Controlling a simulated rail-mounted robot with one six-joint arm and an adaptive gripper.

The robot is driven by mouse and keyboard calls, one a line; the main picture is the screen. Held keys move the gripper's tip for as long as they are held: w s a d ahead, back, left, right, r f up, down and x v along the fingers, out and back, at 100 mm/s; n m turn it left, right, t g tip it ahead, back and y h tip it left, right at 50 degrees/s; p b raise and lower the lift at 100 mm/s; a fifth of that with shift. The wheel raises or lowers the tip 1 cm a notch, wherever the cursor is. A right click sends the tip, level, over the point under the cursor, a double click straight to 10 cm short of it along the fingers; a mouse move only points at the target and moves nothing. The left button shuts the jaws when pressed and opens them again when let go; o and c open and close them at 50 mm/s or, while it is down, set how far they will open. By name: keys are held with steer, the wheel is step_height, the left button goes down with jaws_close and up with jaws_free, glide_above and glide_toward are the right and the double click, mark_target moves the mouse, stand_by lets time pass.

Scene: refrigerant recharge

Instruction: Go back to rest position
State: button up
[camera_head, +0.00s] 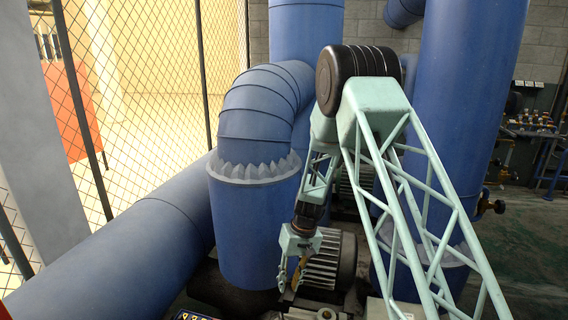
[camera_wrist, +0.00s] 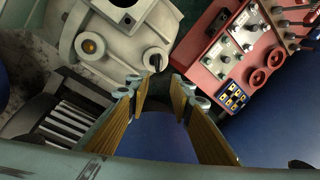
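My gripper (camera_head: 298,272) hangs low at the end of my pale green arm in the head view, in front of a dark ribbed motor. In the wrist view, my gripper (camera_wrist: 160,88) shows two wood-coloured finger pads standing apart. Nothing is held between them; a blue surface shows in the gap. In the head view, part of the scene behind my arm is hidden by its lattice link.
The ribbed motor (camera_head: 328,262) stands close to my gripper. Large blue pipes (camera_head: 250,225) rise left and right. A red control panel (camera_wrist: 232,50) and a pale machine housing (camera_wrist: 125,40) show in the wrist view. A wire fence (camera_head: 150,90) stands left.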

steer(key=s+d+r+t, duration=0.1)
steer(key=s+d+r, duration=0.35)
steer(key=r, duration=0.75)
steer(key=s+d+r+m, duration=0.1)
steer(key=s+d+r, duration=0.1)
steer(key=s+r, duration=0.7)
steer(key=s+d+r+t, duration=0.1)
steer(key=s+d+r, duration=0.2)
steer(key=r, duration=1.1)
steer(key=s+d+r+m+t+h, duration=0.1)
steer(key=s+d+r, duration=0.3)
steer(key=s, duration=0.5)
steer(key=s+d+r, duration=0.1)
steer(key=s+r, duration=0.5)
steer(key=s, duration=0.2)
steer(key=s+d+r, duration=0.1)
steer(key=s+d, duration=0.1)
steer(key=s, duration=0.7)
steer(key=s+d+r+m+t+h, duration=0.1)
steer(key=s+d, duration=0.1)
steer(key=s, duration=0.7)
steer(key=shift+d+t, duration=0.3)
